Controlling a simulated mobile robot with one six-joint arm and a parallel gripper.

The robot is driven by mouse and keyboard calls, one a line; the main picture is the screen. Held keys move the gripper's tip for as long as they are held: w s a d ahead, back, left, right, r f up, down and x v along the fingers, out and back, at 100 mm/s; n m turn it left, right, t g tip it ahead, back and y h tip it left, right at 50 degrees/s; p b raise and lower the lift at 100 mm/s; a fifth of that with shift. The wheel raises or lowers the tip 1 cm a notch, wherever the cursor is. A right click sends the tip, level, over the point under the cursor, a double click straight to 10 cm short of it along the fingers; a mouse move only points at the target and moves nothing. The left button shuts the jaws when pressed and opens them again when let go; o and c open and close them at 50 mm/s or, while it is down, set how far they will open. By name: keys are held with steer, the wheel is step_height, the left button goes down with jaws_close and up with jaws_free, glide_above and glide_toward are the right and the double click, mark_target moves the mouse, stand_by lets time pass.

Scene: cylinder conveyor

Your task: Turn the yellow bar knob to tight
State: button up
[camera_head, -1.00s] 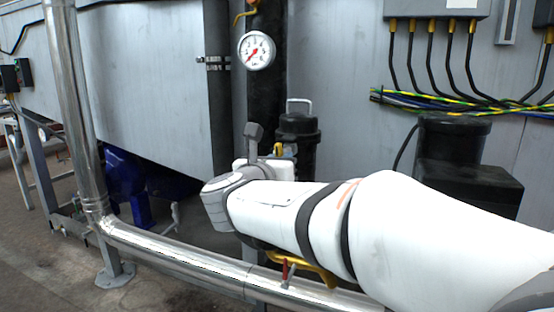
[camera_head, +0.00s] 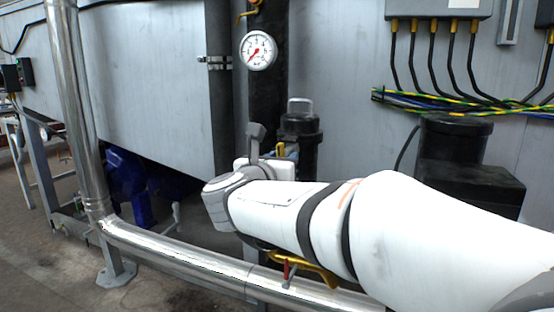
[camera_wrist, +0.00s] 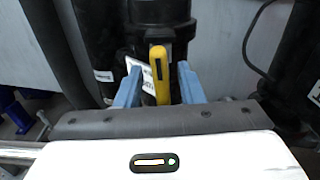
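The yellow bar knob (camera_wrist: 159,75) stands upright in the middle of the wrist view, in front of a black cylindrical housing (camera_wrist: 160,18). My gripper (camera_wrist: 159,69) is open, with one blue finger on each side of the knob. A gap shows between the knob and each finger, so neither appears to touch it. In the head view a small yellow piece (camera_head: 280,150), seemingly the knob, shows beside the black housing (camera_head: 300,128). My white arm hides the area below it, and the fingers are not clearly visible there.
A pressure gauge (camera_head: 258,50) hangs on the dark pipe above. A shiny metal pipe (camera_head: 190,262) runs low in front of my arm, with a yellow lever (camera_head: 312,271) near it. Cables (camera_head: 455,103) and a black motor-like box (camera_head: 465,180) are to the right.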

steer(key=shift+s, duration=0.1)
steer(key=p+v, duration=0.2)
steer(key=v, duration=0.5)
steer(key=shift+s+a, duration=0.15)
steer(key=shift+s, duration=0.15)
steer(key=shift+r, duration=0.1)
step_height(320, 180, up, 13)
steer(key=d+n+g+y+p, duration=0.25)
steer(key=n+y+p, duration=0.85)
steer(key=n+p, duration=1.15)
steer(key=s+d+n+g+h+p, duration=0.4)
steer(key=s+d+n+g+p, duration=0.8)
steer(key=s+d+n+p, duration=0.4)
steer(key=s+n, duration=0.1)
steer(key=s, duration=0.1)
steer(key=shift+s+h, duration=0.35)
steer(key=shift+h, duration=0.05)
